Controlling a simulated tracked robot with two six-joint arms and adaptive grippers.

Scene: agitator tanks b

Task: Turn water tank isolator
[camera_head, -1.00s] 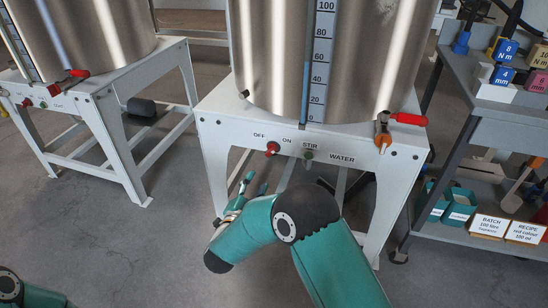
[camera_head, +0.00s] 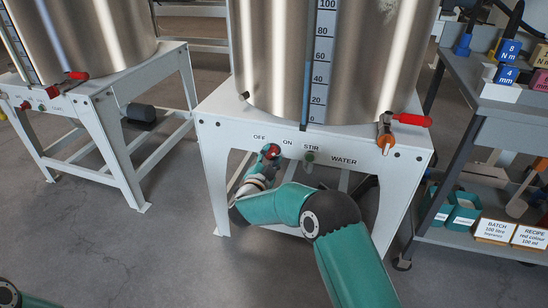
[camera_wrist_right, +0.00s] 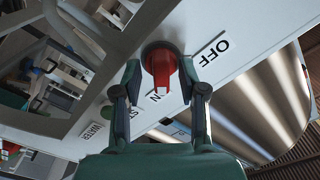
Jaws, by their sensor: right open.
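The water tank isolator is a red knob (camera_head: 274,150) on the white frame's front panel, between the OFF and ON labels. In the right wrist view the red knob (camera_wrist_right: 161,66) sits on a dark round base, with OFF to its upper right and ON just below. My right gripper (camera_head: 267,158) is at the knob in the head view, partly covering it. In the wrist view my right gripper (camera_wrist_right: 160,74) is open, with one finger on each side of the knob. I cannot tell whether the fingers touch it. My left gripper is not in view.
A green STIR button (camera_head: 309,157) is right of the knob. A red-handled valve (camera_head: 386,130) is at the panel's right end. The steel tank (camera_head: 350,60) stands above. A second tank stand (camera_head: 105,110) is left, and a grey cart (camera_head: 505,130) right.

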